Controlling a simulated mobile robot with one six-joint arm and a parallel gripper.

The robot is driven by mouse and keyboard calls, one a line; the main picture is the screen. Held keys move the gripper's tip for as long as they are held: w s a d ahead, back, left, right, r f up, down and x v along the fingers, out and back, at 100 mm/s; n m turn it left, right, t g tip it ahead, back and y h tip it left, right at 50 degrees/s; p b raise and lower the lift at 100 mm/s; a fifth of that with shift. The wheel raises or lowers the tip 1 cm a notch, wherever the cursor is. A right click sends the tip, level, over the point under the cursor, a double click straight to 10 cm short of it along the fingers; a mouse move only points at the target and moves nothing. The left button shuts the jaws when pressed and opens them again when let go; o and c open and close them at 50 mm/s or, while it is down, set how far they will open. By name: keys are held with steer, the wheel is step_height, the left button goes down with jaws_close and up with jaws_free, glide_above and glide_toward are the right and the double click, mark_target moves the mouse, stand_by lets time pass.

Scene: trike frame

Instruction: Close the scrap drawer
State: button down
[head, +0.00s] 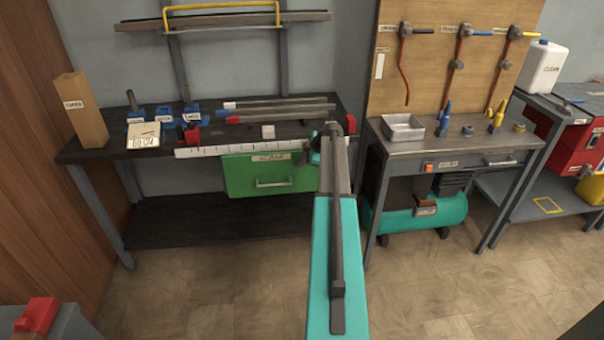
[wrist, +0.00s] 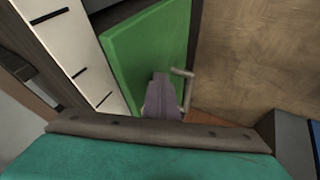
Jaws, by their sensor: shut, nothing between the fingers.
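The green drawer (head: 245,176), with a pale label and a metal bar handle (head: 273,184), hangs under the left bench top. Its front stands close below the white ruled strip; I cannot tell how far it is out. In the wrist view the green front (wrist: 143,52) fills the upper middle, with its handle (wrist: 188,73) at its right edge. My gripper (wrist: 163,82) is shut and empty, its tips over the lower part of the front, beside the handle. I cannot tell whether they touch. In the head view my teal arm hides the gripper's tips and the area right of the drawer.
The left bench (head: 90,150) holds blue and red fittings, metal bars and a small white block. A white ruled strip (head: 215,149) runs along its front edge. To the right are a second bench (head: 470,150) and a teal compressor tank (head: 445,208).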

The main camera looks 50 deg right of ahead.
mark_target(300, 155)
steer(key=w+d, duration=0.1)
steer(key=w+d+b, duration=0.1)
steer(key=w+d, duration=0.1)
steer(key=shift+w+r, duration=0.1)
steer(key=shift+w, duration=0.15)
steer(key=shift+r, duration=0.1)
steer(key=shift+a, duration=0.15)
steer(key=s+a, duration=0.1)
steer(key=s+a+b, duration=0.1)
steer(key=s+a, duration=0.1)
steer(key=shift+s+f, duration=0.1)
steer(key=shift+f, duration=0.1)
steer(key=v, duration=1)
steer(key=shift+s+b, duration=0.2)
steer(key=shift+b, duration=0.2)
steer(key=shift+d, duration=0.15)
